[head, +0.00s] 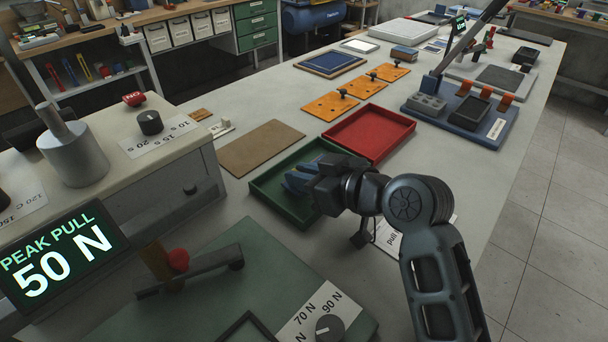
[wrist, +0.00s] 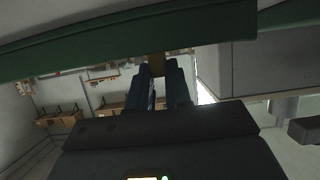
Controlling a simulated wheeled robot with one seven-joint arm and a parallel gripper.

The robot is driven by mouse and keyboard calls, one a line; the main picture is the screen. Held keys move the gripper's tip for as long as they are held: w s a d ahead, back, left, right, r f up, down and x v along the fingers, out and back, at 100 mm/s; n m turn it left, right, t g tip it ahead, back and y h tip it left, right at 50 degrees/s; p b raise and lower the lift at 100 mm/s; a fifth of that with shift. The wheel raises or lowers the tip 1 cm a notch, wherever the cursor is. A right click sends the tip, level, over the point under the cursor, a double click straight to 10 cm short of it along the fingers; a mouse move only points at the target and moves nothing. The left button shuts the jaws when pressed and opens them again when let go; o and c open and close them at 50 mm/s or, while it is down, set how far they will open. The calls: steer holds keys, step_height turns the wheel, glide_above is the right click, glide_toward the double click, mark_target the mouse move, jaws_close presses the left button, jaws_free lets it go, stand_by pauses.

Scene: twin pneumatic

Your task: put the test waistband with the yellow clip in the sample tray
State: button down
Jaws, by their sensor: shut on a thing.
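My gripper (head: 294,182) is over the green tray (head: 276,206), its blue fingers low at the tray's inside. In the wrist view my gripper (wrist: 161,72) is shut on a small dull-yellow piece (wrist: 157,66), which looks like the yellow clip of the test waistband. The band itself cannot be made out in either view. The green tray's wall (wrist: 100,52) crosses the top of the wrist view. A red tray (head: 372,132) lies just beyond the green one. No label shows which tray is the sample tray.
A brown mat (head: 262,148) lies left of the green tray. Orange plates (head: 330,106) and a blue fixture (head: 462,122) stand farther back. The "PEAK PULL 50 N" display (head: 62,258) and green tester base (head: 230,290) are in front. A bench unit (head: 150,170) stands at left.

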steer(key=c, duration=1.1)
jaws_free()
steer(key=shift+s+f, duration=0.1)
steer(key=shift+f, duration=0.6)
steer(key=shift+o, duration=0.2)
steer(key=shift+r, duration=0.25)
steer(key=r+v, duration=0.1)
steer(key=v, duration=1.1)
steer(key=shift+r, duration=0.2)
